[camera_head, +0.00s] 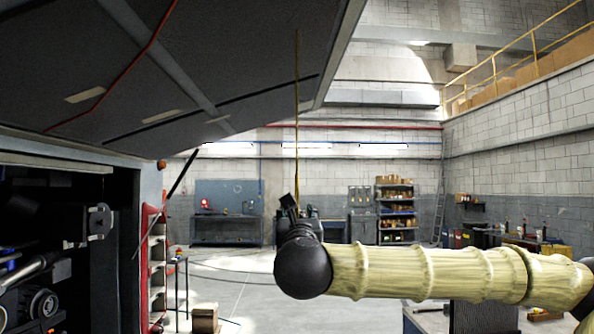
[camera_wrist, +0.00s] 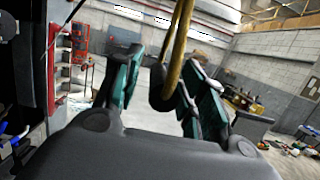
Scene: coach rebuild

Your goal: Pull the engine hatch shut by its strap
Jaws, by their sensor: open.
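The engine hatch (camera_head: 230,60) is raised, its dark underside slanting across the upper left of the head view. A thin yellow strap (camera_head: 297,100) hangs from it straight down to my gripper (camera_head: 290,205). In the wrist view the strap (camera_wrist: 182,40) comes down between the two teal-padded fingers of my gripper (camera_wrist: 160,75) and ends in a loop. The fingers are open on either side of it. The loop lies closer to the right finger and partly covers it; I cannot tell whether they touch. My arm hides nothing of the strap above the gripper.
The open engine bay (camera_head: 50,250) with dark machinery is at the left. A thin black strut (camera_head: 180,185) slants beside it. A red shelf rack (camera_head: 153,265) stands just beyond the bay. The workshop floor (camera_head: 245,290) is clear in the middle; shelving (camera_head: 395,210) is far back.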

